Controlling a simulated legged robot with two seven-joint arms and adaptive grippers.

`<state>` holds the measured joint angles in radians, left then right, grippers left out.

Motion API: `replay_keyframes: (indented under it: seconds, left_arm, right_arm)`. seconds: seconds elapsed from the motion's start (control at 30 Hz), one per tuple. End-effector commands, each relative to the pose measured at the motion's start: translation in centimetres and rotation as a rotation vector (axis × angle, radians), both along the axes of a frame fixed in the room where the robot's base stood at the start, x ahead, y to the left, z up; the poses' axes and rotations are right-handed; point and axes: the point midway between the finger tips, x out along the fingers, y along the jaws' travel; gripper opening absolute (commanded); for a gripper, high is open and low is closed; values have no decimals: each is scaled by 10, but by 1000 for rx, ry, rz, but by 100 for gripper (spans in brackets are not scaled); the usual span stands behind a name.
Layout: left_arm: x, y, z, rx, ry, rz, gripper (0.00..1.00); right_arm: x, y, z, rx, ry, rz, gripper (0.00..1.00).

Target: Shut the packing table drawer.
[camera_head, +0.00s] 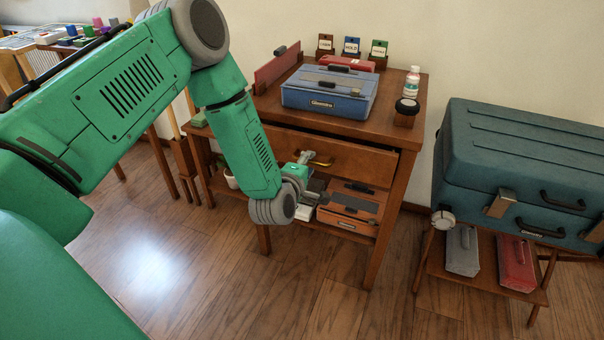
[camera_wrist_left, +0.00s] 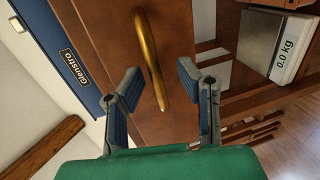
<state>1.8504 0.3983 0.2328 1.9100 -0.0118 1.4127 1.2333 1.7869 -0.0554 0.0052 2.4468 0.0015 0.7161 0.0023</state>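The packing table (camera_head: 410,95) is brown wood. Its drawer front (camera_head: 350,158) lies under the tabletop, with a dark strip along its upper edge; how far it stands out is hard to tell. A curved brass handle (camera_head: 322,162) is on the drawer front; it also shows in the left wrist view (camera_wrist_left: 150,52). My left gripper (camera_head: 308,172) is in front of the drawer. In the left wrist view my left gripper (camera_wrist_left: 158,74) is open, its fingertips on either side of the handle and apart from it. My right gripper is out of view.
An orange box (camera_head: 350,205) and a scale (camera_wrist_left: 275,45) are on the lower shelf. A teal case (camera_head: 520,165) stands at right. Floor in front is clear.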

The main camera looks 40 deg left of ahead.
Motion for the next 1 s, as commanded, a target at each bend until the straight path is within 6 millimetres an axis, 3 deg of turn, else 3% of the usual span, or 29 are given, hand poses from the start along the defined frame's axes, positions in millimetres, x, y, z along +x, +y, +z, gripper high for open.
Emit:
replay_keyframes:
  seconds: [0.3, 0.5, 1.0]
  left_arm:
    - [-64, -19, 14, 1, 3, -2, 31]
    - [-90, -25, 20, 1, 2, -1, 31]
    - [-97, -27, 22, 4, 1, -1, 31]
  right_arm:
    - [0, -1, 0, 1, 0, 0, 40]
    - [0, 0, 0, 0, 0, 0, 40]
    - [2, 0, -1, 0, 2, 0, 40]
